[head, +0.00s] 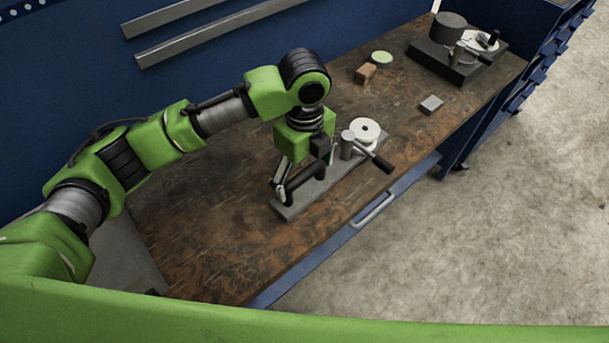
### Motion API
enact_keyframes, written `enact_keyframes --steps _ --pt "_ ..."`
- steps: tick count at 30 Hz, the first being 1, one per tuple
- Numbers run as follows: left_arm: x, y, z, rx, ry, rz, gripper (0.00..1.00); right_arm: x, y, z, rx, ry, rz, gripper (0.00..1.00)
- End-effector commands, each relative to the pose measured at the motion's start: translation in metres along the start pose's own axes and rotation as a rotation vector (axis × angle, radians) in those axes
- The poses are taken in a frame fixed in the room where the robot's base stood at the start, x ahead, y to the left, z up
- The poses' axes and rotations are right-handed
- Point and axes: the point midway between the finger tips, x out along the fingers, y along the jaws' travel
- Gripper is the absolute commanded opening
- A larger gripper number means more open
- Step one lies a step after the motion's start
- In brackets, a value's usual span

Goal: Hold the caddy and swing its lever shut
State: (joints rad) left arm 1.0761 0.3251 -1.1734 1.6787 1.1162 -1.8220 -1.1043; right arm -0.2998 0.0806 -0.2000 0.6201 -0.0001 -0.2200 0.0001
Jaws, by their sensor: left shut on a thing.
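The caddy is a long grey base plate (340,170) lying on the wooden workbench near its front edge. A white disc (365,130) and a short grey post stand at its right end. The lever (379,160), with a dark grip, sticks out from beside the post toward the lower right, past the plate. My left gripper (284,190) reaches down over the left end of the caddy and is shut on a dark bar there. Its fingers and wrist hide part of the bar and plate. My right gripper is not in view.
A dark device (455,55) with a round drum stands at the far right end of the bench (225,245). A tan block (366,73), a green-topped round tin (381,58) and a small grey block (431,104) lie behind the caddy. A drawer handle (373,210) juts from the bench front.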

Motion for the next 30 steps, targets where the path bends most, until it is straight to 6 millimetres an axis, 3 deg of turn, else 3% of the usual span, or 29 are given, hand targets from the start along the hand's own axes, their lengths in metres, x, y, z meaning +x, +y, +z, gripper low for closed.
enact_keyframes --steps 30 --pt "0.029 -0.026 0.026 0.000 0.000 -0.006 0.30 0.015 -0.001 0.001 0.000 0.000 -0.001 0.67"
